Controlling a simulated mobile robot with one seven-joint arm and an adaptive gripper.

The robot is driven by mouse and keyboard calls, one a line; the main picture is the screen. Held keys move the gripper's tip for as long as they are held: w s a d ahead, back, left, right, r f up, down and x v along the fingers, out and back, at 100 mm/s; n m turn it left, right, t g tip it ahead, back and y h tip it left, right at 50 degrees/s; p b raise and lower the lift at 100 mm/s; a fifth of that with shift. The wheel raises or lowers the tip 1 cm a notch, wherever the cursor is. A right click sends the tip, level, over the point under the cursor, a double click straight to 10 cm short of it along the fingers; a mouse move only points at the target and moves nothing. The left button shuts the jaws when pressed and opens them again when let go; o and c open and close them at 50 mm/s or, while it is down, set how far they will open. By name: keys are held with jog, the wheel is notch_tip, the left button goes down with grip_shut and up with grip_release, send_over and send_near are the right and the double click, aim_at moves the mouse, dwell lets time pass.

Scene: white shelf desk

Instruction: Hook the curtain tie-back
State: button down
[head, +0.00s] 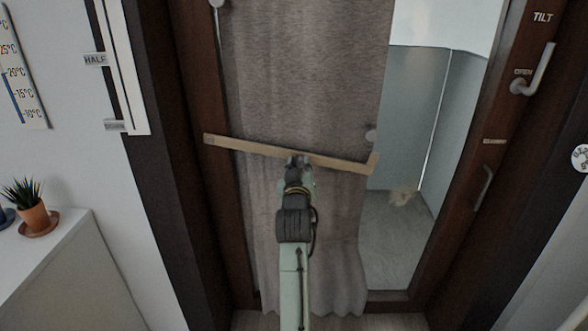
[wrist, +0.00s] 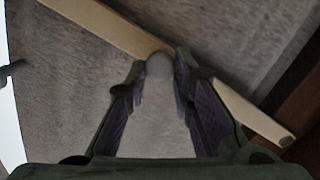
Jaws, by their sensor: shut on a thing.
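The tie-back is a tan strap (head: 250,149) lying slantwise across the grey-brown curtain (head: 305,75). Its left end overlaps the dark wooden frame; its right end has a short upturned piece near the curtain's right edge. The strap also shows in the wrist view (wrist: 232,100). My gripper (head: 298,160) is at the strap's middle. In the wrist view its fingertips (wrist: 160,68) are closed on a pale round knob (wrist: 159,66) at the strap. A small grey knob (head: 371,135) sits just above the strap's right end; whether it is the hook is unclear.
Dark wooden frame posts (head: 186,150) stand on both sides. The right post carries a handle (head: 537,70) marked OPEN and a lower handle (head: 484,187). A white cabinet (head: 60,270) with a potted plant (head: 33,212) stands at left. The opening right of the curtain is clear.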

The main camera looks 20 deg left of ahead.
jog(key=shift+s+d+r+n+p, duration=0.15)
jog(key=shift+r+n+p, duration=0.25)
jog(key=shift+r, duration=0.55)
jog(key=shift+w+d+r+n+p, duration=0.1)
jog(key=shift+r+n+p, duration=0.35)
jog(key=shift+r, duration=0.5)
jog(key=shift+s+d+r+n+p, duration=0.2)
jog(key=shift+r+p, duration=0.35)
jog(key=shift+r, duration=0.4)
jog(key=shift+w, duration=0.15)
jog(key=c, duration=1.4)
grip_release()
jog(key=shift+o, duration=0.2)
jog(key=shift+a, duration=0.1)
jog(key=v, duration=1.2)
jog(key=shift+a, duration=0.15)
